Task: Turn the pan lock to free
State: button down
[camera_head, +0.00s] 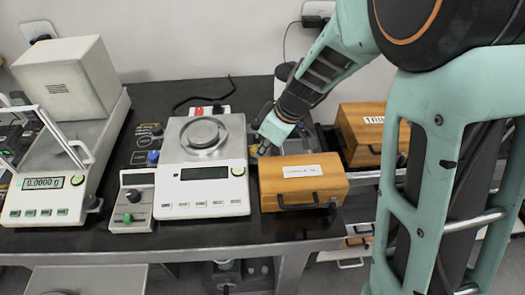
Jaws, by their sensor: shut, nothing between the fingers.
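My gripper (262,151) points down just right of the grey balance (202,168), behind the near wooden box. Its fingers are shut and small in the view, and what lies under them is mostly hidden. The balance has a round metal pan (203,134) and a dark, blank display. Left of it stands a small control box with a green knob (127,218) and a black knob (133,196). A blue knob (153,157) sits on a dark labelled panel (146,143) behind that box. I cannot tell which part is the pan lock or how it is set.
The near wooden box (301,182) with a black handle stands right of the balance, close to my gripper. Another wooden box (371,135) is farther right. An analytical balance (45,196) reading 0.0000 g stands left. The black table (228,231) is clear along its front.

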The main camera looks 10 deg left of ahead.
jog(key=shift+s+m, duration=0.1)
jog(key=shift+m, duration=0.2)
jog(key=shift+s+a+m+t, duration=0.1)
jog(key=shift+a+m+t, duration=0.15)
jog(key=shift+m, duration=0.45)
jog(key=shift+s+a+m+t+h+p, duration=0.2)
jog(key=shift+m+t+h+p, duration=0.3)
jog(key=shift+m, duration=0.5)
jog(key=shift+s+a+r+m+t+h+p, duration=0.1)
jog(key=shift+a+m+t+h+p, duration=0.2)
jog(key=shift+m+p, duration=1.35)
jog(key=shift+a+n+p, duration=0.25)
jog(key=shift+a+p, duration=0.05)
jog(key=shift+p, duration=0.05)
